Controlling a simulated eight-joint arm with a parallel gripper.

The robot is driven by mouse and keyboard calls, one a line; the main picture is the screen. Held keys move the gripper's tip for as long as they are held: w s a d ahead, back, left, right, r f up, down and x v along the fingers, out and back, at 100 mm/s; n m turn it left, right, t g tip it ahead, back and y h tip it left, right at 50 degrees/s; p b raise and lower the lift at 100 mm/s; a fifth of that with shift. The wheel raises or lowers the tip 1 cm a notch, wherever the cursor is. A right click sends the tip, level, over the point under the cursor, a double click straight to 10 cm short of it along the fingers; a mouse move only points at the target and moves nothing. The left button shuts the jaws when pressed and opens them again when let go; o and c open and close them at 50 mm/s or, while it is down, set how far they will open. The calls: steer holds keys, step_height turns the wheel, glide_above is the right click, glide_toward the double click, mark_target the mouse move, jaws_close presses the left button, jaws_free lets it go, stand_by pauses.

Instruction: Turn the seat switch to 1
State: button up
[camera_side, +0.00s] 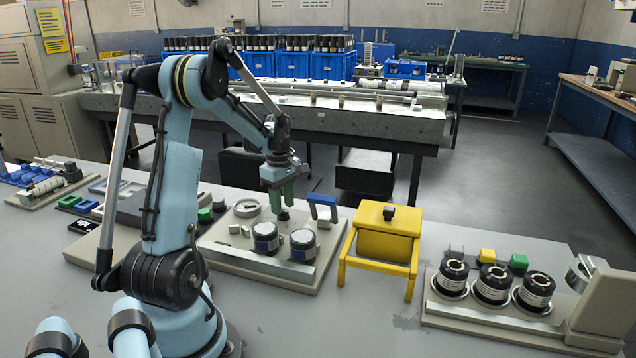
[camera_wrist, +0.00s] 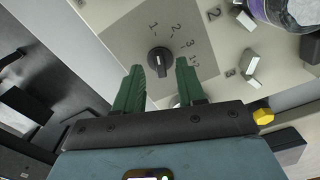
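The seat switch is a small black rotary knob (camera_wrist: 159,61) with a pale line on it.
Two dark jars with pale tops (camera_side: 266,238) stand in front of the switch on the same plate. A blue handle (camera_side: 322,207) rises to its right. A yellow stand (camera_side: 416,222) is further right, then a fixture with three black spools (camera_side: 493,284). A green button (camera_side: 205,215) is left.

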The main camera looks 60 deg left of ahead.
mark_target(283, 210)
step_height(283, 210, up, 11)
steer(key=shift+f, duration=0.15)
stand_by(0.4)
